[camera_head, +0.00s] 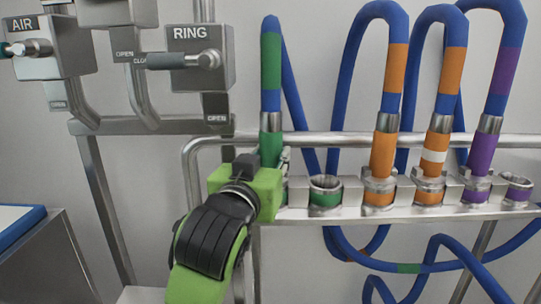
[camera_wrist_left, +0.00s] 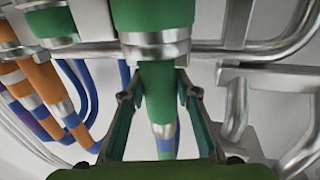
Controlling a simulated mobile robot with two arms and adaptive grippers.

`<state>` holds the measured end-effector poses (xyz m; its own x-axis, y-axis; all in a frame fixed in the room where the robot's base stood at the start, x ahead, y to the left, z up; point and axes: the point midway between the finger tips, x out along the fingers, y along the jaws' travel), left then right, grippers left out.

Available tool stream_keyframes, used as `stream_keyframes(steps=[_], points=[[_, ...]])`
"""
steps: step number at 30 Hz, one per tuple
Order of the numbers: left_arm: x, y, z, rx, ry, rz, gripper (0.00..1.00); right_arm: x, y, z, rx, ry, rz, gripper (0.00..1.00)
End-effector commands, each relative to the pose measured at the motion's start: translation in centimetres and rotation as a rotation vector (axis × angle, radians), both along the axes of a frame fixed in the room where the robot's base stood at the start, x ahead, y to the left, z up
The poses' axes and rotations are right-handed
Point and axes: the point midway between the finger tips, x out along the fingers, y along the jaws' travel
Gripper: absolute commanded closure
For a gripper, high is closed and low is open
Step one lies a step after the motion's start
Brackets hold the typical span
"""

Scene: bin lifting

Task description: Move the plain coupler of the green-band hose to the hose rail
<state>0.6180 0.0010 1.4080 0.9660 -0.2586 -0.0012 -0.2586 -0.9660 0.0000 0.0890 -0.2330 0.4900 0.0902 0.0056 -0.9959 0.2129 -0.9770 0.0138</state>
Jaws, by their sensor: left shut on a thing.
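The green-band hose (camera_head: 271,60) stands upright at the left end of the metal rail (camera_head: 300,214). Its plain green coupler (camera_head: 270,148) has no white stripe. My left gripper (camera_head: 278,165) is at that coupler, and its black and green body hides the coupler's lower end. In the left wrist view the left gripper's fingers (camera_wrist_left: 153,100) are on both sides of the green coupler (camera_wrist_left: 157,90). A green-marked metal socket (camera_wrist_left: 153,45) lines up with its end; I cannot tell whether it is fully seated. My right gripper is not in view.
An empty green-marked socket (camera_head: 325,195) is just right of my left gripper. Orange couplers (camera_head: 384,155) and a purple coupler (camera_head: 481,155) stand further right, with an empty purple-marked socket (camera_head: 515,188). The RING valve box (camera_head: 200,65) is upper left. Blue hose loops hang below.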

Motion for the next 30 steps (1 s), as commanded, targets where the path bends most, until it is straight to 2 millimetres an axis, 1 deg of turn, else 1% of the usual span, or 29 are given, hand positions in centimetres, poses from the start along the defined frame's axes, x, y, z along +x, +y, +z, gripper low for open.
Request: stream_keyframes(steps=[11,12,13,14,21,25,28,30], points=[[0.0,0.0,-0.2,-0.001,-0.002,0.0,1.0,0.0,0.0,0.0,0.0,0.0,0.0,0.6],[0.0,0.0,-0.2,0.0,-0.001,0.0,0.63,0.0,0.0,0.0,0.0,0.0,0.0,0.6],[0.0,0.0,-0.2,0.0,-0.001,0.0,0.56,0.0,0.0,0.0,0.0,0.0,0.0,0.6],[0.0,0.0,-0.2,0.0,-0.001,0.0,0.52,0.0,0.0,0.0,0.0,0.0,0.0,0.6],[0.0,0.0,-0.2,0.0,0.0,0.0,0.52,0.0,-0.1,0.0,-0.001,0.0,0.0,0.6],[-0.2,0.0,-0.3,0.001,0.003,0.0,0.52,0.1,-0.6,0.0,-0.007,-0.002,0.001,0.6],[-1.3,0.3,-0.3,-0.001,0.0,-0.001,0.52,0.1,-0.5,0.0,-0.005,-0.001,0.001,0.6],[-2.4,0.6,-0.2,-0.002,-0.001,-0.001,0.52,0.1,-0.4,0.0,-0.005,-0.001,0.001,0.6]])
